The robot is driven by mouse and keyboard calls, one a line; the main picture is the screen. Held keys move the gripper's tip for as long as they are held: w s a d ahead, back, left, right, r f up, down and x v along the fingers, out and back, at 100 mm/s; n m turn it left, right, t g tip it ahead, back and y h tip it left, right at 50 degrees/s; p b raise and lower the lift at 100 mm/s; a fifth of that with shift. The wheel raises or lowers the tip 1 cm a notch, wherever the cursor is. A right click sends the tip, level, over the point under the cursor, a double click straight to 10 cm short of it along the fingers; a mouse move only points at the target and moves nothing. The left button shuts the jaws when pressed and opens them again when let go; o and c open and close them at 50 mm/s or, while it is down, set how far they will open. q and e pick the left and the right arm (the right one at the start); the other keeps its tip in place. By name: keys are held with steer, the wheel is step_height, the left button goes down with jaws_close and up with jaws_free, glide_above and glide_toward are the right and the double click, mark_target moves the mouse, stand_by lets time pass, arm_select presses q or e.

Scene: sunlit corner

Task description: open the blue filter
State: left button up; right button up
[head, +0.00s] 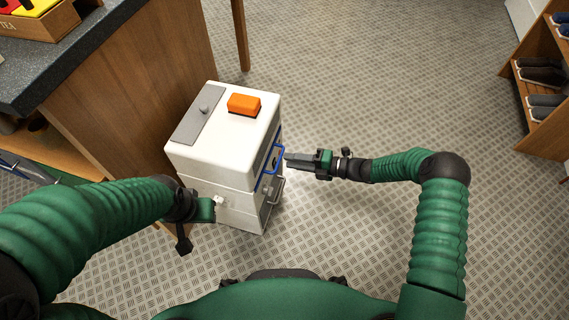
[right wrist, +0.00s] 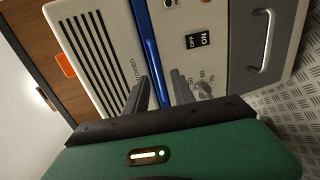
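The blue filter (head: 273,158) shows as a blue-edged part on the right side of a white machine (head: 222,160). In the right wrist view it is a long blue bar (right wrist: 147,45) beside a black-slotted grille. My right gripper (head: 290,158) is right at the blue part. In its wrist view the two dark fingers (right wrist: 160,88) are apart, with the lower end of the blue bar between them; contact is unclear. My left gripper (head: 196,212) is by the machine's near left side, its fingers not clear.
An orange block (head: 244,104) and a grey plate (head: 199,114) are on the machine's top. A silver handle (head: 276,190) is below the blue part. A wooden counter (head: 140,90) stands close at left. A shoe rack (head: 540,90) is far right. The patterned floor between is open.

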steer(key=x, duration=0.3)
steer(key=shift+a+b, duration=0.25)
steer(key=shift+b, duration=0.1)
steer(key=shift+c, duration=0.2)
jaws_close()
steer(key=shift+s+f, duration=0.1)
steer(key=shift+f, duration=0.1)
stand_by(0.7)
